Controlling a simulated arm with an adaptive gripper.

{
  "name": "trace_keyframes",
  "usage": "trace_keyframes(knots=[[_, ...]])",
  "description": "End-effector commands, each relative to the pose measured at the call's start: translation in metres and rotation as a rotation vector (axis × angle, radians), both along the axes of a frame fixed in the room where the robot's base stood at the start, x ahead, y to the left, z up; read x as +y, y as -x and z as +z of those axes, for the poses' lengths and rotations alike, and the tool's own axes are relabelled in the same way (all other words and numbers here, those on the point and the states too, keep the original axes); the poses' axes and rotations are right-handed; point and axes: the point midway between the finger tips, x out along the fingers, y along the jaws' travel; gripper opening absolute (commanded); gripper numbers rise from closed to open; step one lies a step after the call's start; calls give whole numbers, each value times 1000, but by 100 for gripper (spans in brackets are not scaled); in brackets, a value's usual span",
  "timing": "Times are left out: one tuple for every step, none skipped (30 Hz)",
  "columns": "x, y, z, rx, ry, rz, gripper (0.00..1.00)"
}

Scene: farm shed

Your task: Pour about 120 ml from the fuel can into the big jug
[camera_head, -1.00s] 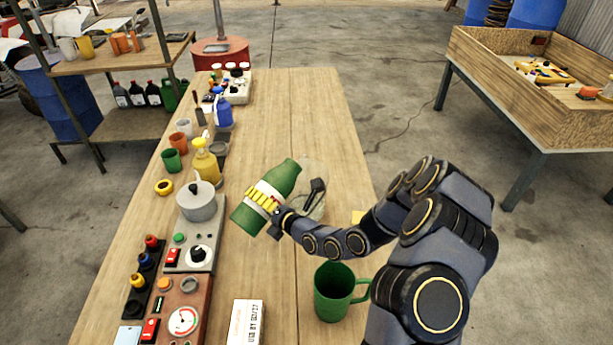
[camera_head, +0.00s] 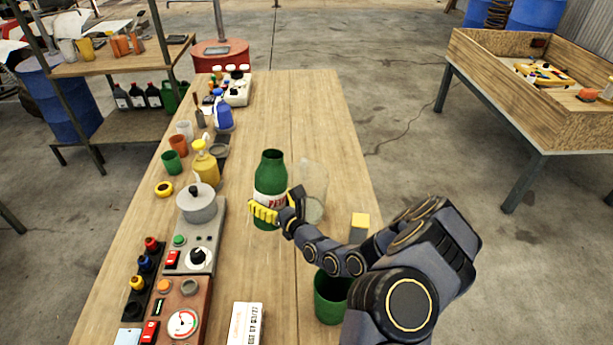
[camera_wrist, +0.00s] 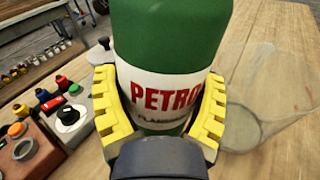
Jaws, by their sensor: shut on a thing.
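The fuel can is a green bottle with a white label reading PETRO (camera_head: 271,178). It stands upright in my gripper (camera_head: 264,212), whose yellow fingers are closed around its lower part; the wrist view shows both fingers (camera_wrist: 160,110) against the label. The big jug is clear and see-through (camera_head: 313,182) and stands just right of the can, partly hidden by my arm; it also shows at the right in the wrist view (camera_wrist: 268,95). I cannot tell the liquid level in the jug, or whether the can touches the table.
A green mug (camera_head: 330,298) stands near the front, partly behind my arm. A yellow-topped block (camera_head: 359,226) is right of the jug. A pot (camera_head: 197,203), a yellow bottle (camera_head: 205,165) and control boxes (camera_head: 185,300) line the left side. The far middle of the table (camera_head: 295,110) is clear.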

Motion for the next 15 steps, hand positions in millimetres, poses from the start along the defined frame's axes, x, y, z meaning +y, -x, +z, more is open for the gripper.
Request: trace_keyframes(knots=[[0,0,1,-33,30,0,41],[-1,-1,3,-52,45,0,41],[-1,-1,5,-72,64,-1,41],[-1,-2,6,-87,76,-1,41],[-2,-2,7,-99,88,-1,41],[-2,-2,9,-113,101,0,41],[-2,-2,9,-122,109,0,41],[-2,-2,10,-129,116,0,41],[-2,-3,10,-137,122,0,41],[-2,-3,11,-141,126,0,41],[-2,-3,11,-144,130,0,41],[-2,-3,11,-146,132,1,41],[-2,-3,11,-148,133,0,41],[-2,-3,11,-148,133,0,41],[-2,-3,11,-147,134,1,41]])
